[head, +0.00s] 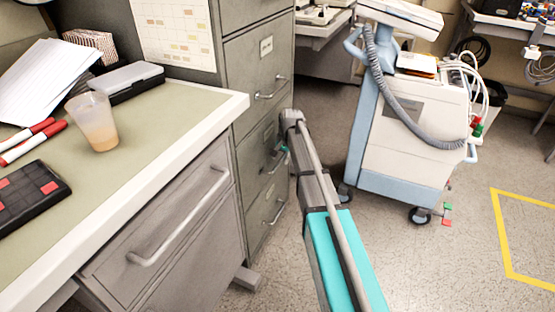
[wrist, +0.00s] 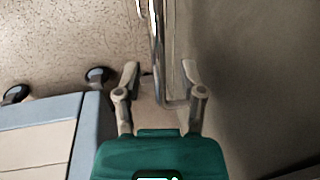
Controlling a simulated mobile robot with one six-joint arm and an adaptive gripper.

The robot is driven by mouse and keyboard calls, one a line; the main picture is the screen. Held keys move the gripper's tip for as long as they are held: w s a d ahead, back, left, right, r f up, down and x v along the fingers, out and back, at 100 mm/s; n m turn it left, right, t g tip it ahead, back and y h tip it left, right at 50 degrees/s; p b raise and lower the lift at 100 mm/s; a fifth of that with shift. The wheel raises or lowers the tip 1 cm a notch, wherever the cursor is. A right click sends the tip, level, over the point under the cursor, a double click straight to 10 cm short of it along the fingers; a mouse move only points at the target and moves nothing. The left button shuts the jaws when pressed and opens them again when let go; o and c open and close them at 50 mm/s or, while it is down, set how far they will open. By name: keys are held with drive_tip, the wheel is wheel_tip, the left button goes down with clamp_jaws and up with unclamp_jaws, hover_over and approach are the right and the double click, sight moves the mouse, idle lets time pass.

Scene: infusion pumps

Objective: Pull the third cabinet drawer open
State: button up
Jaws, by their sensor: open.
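The grey filing cabinet (head: 240,80) stands behind the desk, with its drawers facing right. Its third drawer (head: 268,150) from the top appears shut, and its handle (head: 274,163) is partly covered by my arm. My gripper (head: 281,152) is beside this handle, mostly hidden by my arm in the head view. In the wrist view my gripper (wrist: 160,78) is open, one finger on each side of a metal bar handle (wrist: 157,55). The right finger is close to the drawer front. I cannot tell whether either finger touches the bar.
A white and blue medical cart (head: 408,120) on wheels stands right of the cabinet; it also shows in the wrist view (wrist: 45,135). The desk (head: 180,120) with a cup (head: 93,122) is at left. Speckled floor (head: 440,270) is clear at lower right.

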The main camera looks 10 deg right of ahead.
clamp_jaws()
drive_tip(key=shift+a, duration=0.5)
drive_tip(key=shift+d, duration=0.2)
drive_tip(key=shift+s+d, duration=0.15)
